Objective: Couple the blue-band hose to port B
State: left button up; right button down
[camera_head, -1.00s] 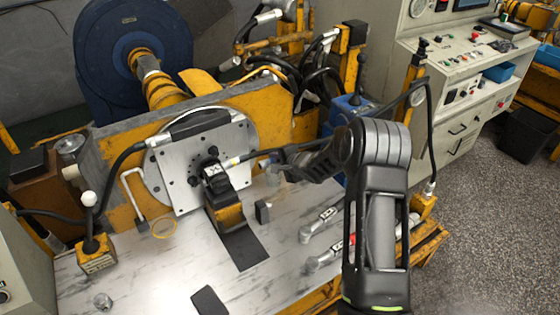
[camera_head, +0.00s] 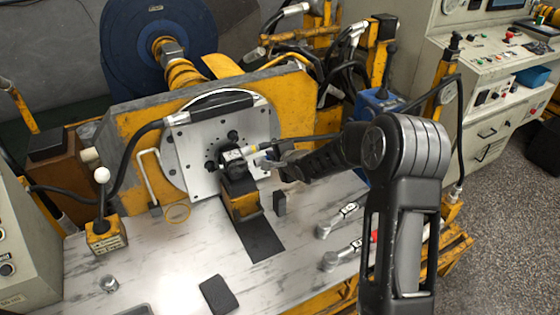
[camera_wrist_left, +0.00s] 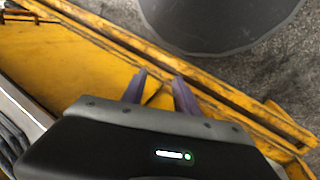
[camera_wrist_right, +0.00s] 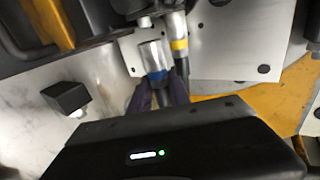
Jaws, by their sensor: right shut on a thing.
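The blue-band hose shows in the right wrist view as a silver fitting with a blue band (camera_wrist_right: 156,68). My right gripper (camera_wrist_right: 160,90) is shut on it just below the band. In the head view my right gripper (camera_head: 280,166) is right of the small dark motor (camera_head: 238,178), close to its face. Beside the blue-band fitting, a yellow-band hose (camera_wrist_right: 178,45) reaches the motor's side. The fitting's tip is close to the metal there; I cannot tell whether it touches. Port B's marking is not readable. My left gripper (camera_wrist_left: 158,90) is open and empty, above a yellow frame.
A silver plate (camera_head: 190,165) stands behind the motor. Two more hose fittings, one with a red band (camera_head: 374,237), lie at the table's right. A small dark block (camera_head: 279,202) stands near my right gripper.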

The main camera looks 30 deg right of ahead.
jog(key=shift+a, duration=0.2)
jog(key=shift+a+b, duration=0.25)
jog(key=shift+b, duration=0.25)
dwell(0.8)
jog(key=shift+a+b, duration=0.7)
jog(key=shift+a, duration=0.1)
dwell(0.4)
jog(key=c, duration=1.1)
grip_release()
jog(key=shift+r, duration=0.1)
jog(key=shift+c, duration=0.2)
jog(key=shift+s, duration=0.1)
jog(key=p+v, duration=0.1)
jog(key=v, duration=0.5)
jog(key=shift+s+r, duration=0.2)
jog(key=shift+s, duration=0.1)
